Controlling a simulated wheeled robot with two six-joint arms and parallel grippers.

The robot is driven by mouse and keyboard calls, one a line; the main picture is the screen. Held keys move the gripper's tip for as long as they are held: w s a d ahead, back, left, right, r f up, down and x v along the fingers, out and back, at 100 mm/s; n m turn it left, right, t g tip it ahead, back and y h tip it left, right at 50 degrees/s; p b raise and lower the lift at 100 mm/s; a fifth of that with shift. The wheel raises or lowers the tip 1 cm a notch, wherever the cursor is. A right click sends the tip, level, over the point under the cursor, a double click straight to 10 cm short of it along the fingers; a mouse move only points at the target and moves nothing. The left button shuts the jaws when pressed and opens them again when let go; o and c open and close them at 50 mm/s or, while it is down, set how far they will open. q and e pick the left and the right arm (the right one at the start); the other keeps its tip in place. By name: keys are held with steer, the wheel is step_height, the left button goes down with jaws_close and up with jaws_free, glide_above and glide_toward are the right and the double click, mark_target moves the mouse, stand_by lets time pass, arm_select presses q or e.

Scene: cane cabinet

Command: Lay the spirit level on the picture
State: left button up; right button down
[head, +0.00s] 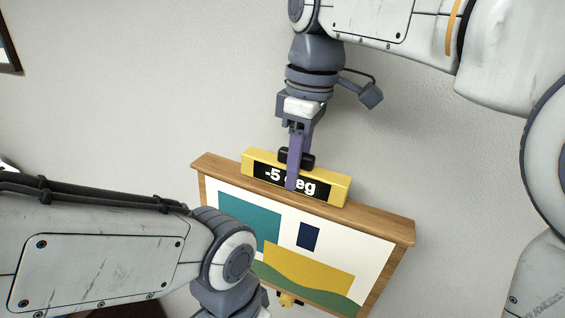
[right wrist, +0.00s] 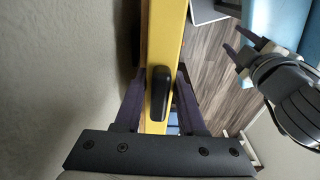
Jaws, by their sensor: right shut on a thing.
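The spirit level (head: 340,189) is a yellow bar with a black display reading "-5 deg", partly covered by a finger. My right gripper (head: 296,170) is shut on it from above, around its black knob; in the right wrist view its fingers (right wrist: 157,95) flank the yellow bar. The picture (head: 378,240) has a wooden frame and coloured shapes; its top edge slopes down to the right. The level lies along that top edge; whether it touches or hovers just above, I cannot tell. My left gripper (right wrist: 244,45) has its fingers apart and empty, low in front of the picture.
The pale wall (head: 120,90) is close behind the picture and my right gripper. My left arm covers the picture's lower left. A small yellow item (head: 287,299) shows below the picture. The wooden floor (right wrist: 208,75) is visible below.

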steer(key=shift+a+f, duration=0.1)
steer(key=shift+f, duration=0.4)
steer(key=shift+c, duration=2.1)
jaws_free()
